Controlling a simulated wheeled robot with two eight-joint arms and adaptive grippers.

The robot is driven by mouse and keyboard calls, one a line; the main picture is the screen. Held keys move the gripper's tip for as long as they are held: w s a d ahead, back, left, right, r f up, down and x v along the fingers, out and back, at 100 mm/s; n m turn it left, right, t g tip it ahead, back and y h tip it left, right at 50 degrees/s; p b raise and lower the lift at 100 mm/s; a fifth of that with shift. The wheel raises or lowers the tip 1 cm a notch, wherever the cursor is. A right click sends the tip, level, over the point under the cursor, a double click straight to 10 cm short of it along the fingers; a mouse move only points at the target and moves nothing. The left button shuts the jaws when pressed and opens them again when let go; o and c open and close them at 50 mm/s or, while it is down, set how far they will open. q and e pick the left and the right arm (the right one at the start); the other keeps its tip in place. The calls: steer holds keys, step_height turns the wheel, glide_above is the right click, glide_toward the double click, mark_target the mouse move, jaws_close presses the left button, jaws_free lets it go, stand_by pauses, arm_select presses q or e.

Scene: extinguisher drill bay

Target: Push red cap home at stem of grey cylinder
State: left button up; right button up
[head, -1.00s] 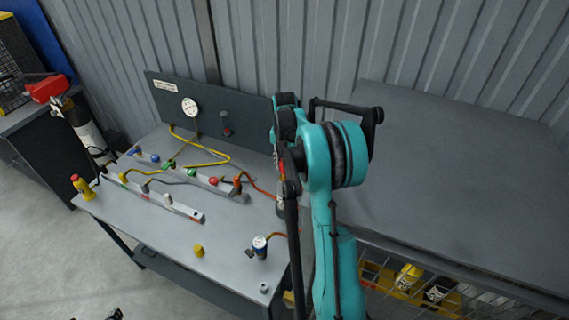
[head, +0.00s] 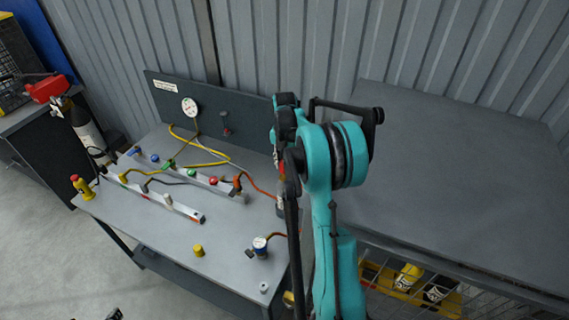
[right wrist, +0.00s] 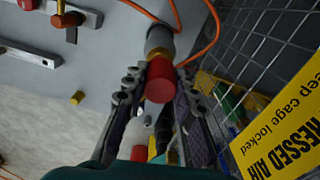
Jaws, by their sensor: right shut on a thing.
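In the right wrist view the red cap (right wrist: 159,82) sits between the fingers of my right gripper (right wrist: 158,88), which is shut on it. Just beyond it is the grey cylinder (right wrist: 160,38), with a narrow brass-coloured part showing between cap and cylinder. The cap appears in line with the cylinder; how far it sits over the stem is hidden. In the head view my right arm hides most of this spot. Dark tips at the bottom left edge of the head view appear to be my left gripper (head: 114,314), mostly out of frame.
The grey bench (head: 150,222) carries rails with coloured knobs, a yellow cap (head: 198,250) and a small gauge (head: 260,243). An orange hose (right wrist: 207,40) runs beside the grey cylinder. A wire cage (right wrist: 250,50) with a yellow sign (right wrist: 285,125) stands close on the right.

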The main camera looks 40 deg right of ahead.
mark_target(284, 171)
steer(key=shift+f, duration=0.25)
steer(key=shift+f+b, duration=0.9)
steer(key=shift+f+b, duration=0.7)
steer(key=shift+f, duration=0.15)
stand_by(0.8)
steer(key=o, duration=0.9)
